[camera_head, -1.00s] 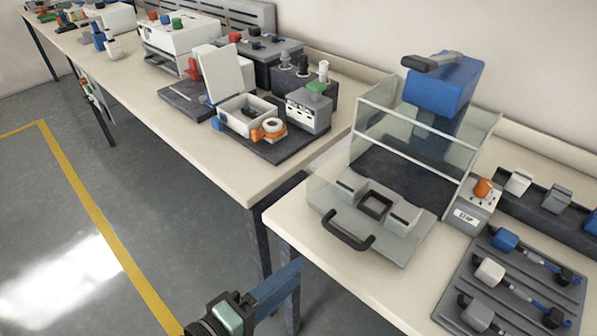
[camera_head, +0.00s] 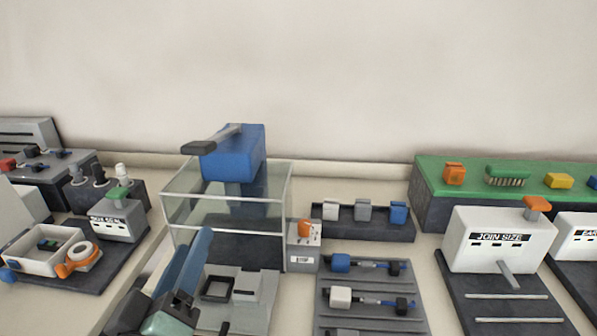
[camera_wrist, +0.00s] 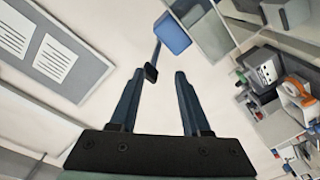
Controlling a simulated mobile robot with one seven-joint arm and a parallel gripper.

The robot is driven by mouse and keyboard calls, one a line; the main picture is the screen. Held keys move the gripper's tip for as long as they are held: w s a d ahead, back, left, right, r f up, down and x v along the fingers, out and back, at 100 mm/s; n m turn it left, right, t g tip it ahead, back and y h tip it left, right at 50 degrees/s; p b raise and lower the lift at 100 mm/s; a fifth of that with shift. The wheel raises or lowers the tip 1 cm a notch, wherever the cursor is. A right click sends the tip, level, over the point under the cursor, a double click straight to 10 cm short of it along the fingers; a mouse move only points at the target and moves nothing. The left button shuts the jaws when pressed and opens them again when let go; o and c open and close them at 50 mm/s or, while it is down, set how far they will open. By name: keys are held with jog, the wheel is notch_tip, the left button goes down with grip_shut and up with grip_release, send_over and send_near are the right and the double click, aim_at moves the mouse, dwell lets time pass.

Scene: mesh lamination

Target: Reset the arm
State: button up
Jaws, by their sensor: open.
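My gripper (camera_head: 192,262) shows at the lower left of the head view, in front of the clear-walled press with the blue head (camera_head: 233,155). Its two blue fingers point up and away and overlap in that view. In the wrist view my gripper (camera_wrist: 158,75) has its fingers spread apart with nothing between them. The fingers are open and empty. The press's blue head (camera_wrist: 172,33) and its dark lever show beyond the fingertips in the wrist view. I cannot tell the exact gap between my gripper and the press.
A white box (camera_head: 45,250) with an orange tape ring stands at the left. A control box with an orange button (camera_head: 304,243) stands beside the press. A rack of tools (camera_head: 368,295) lies at front centre. The JOIN SIZE machine (camera_head: 498,240) stands at right. The wall above is clear.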

jog(key=s+d+r+m+t, duration=0.25)
jog(key=d+r, duration=0.25)
jog(key=r, duration=0.5)
jog(key=s+d+r+m+t+h, duration=0.1)
jog(key=d+r+m+t, duration=0.3)
jog(key=r, duration=0.5)
jog(key=s+d+r+m+t, duration=0.2)
jog(key=d+r, duration=0.4)
jog(key=r, duration=0.4)
notch_tip(320, 180, up, 18)
jog(key=s+p, duration=0.1)
jog(key=p, duration=1.5)
jog(key=shift+d+t+p, duration=0.15)
jog(key=shift+t+p, duration=0.2)
jog(key=shift+p, duration=0.05)
jog(key=shift+f, duration=0.15)
